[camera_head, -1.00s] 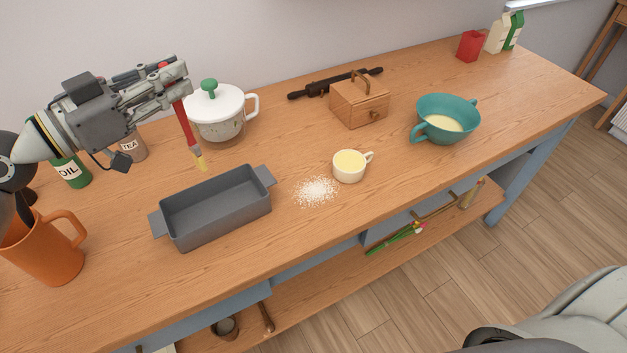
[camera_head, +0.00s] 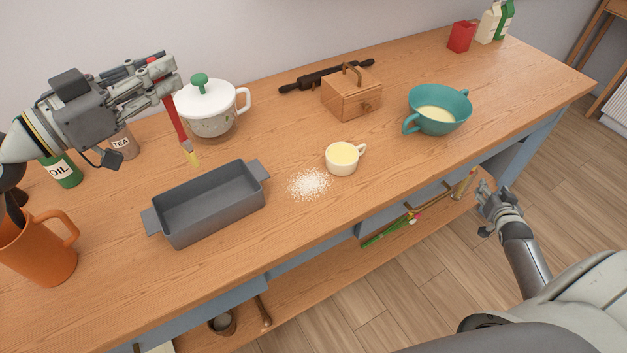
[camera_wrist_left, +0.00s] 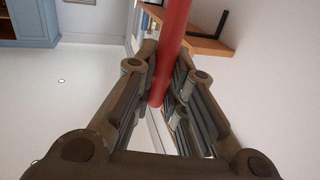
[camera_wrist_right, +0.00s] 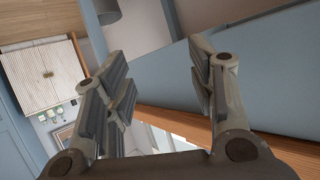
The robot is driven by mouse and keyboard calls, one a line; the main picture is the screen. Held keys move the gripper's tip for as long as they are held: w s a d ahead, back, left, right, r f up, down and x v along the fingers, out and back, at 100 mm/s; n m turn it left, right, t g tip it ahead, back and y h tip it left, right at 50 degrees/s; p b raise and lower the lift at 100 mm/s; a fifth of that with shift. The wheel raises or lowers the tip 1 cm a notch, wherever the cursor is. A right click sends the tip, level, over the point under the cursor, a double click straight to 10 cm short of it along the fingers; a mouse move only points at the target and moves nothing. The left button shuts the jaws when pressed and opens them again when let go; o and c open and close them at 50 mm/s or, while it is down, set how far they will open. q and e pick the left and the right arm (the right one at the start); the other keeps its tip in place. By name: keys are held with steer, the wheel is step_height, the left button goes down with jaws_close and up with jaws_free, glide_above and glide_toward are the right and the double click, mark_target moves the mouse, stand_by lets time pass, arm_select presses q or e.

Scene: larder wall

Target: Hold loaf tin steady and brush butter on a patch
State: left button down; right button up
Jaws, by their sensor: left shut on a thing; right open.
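The grey loaf tin (camera_head: 212,207) stands on the wooden counter at the left of the head view, with a handle tab at each end; its inside looks empty. My left gripper (camera_head: 170,88) is shut on the red handle of a brush (camera_head: 175,117), whose pale yellow bristles point down above the counter behind the tin. The red handle (camera_wrist_left: 168,50) also shows between the fingers in the left wrist view. A cream cup (camera_head: 341,160) with yellow butter stands right of the tin. My right gripper (camera_head: 492,200) is open and empty, off the counter's front edge at the right.
White powder (camera_head: 309,184) lies between tin and cup. An orange jug (camera_head: 42,250) stands left of the tin; a white lidded pot (camera_head: 208,108), a wooden box (camera_head: 350,95) and a teal bowl (camera_head: 440,110) stand behind and right. The counter's front strip is clear.

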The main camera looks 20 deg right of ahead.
steer(key=w+d+r+m+t+h, duration=0.1)
steer(key=d+r, duration=0.2)
steer(key=r, duration=0.7)
steer(key=w+d+r+m+t+h, duration=0.1)
steer(key=w+d+r+t+h, duration=0.15)
steer(key=r, duration=0.75)
steer(key=d+r+m+t, duration=0.1)
steer(key=d+r, duration=0.2)
steer(key=r, duration=0.7)
steer(key=w+a+r+m+t, duration=0.1)
steer(key=a+r, duration=0.2)
steer(key=r, duration=0.3)
steer(key=w+a+r+t, duration=0.2)
steer(key=r, duration=0.4)
steer(key=w+a+f+n+y, duration=0.1)
steer(key=w+a+f+y, duration=0.2)
steer(key=a, duration=0.4)
steer(key=w+a+f+y, duration=0.2)
steer(key=a+f+y, duration=0.1)
steer(key=a, duration=0.4)
steer(key=n+g+y, duration=0.7)
steer(key=g+y, duration=0.1)
steer(key=y, duration=0.7)
glide_toward(270, 177)
steer(key=shift+t+h, duration=0.25)
steer(key=x, duration=1)
steer(key=shift+w+a+f, duration=0.1)
steer(key=shift+a, duration=0.4)
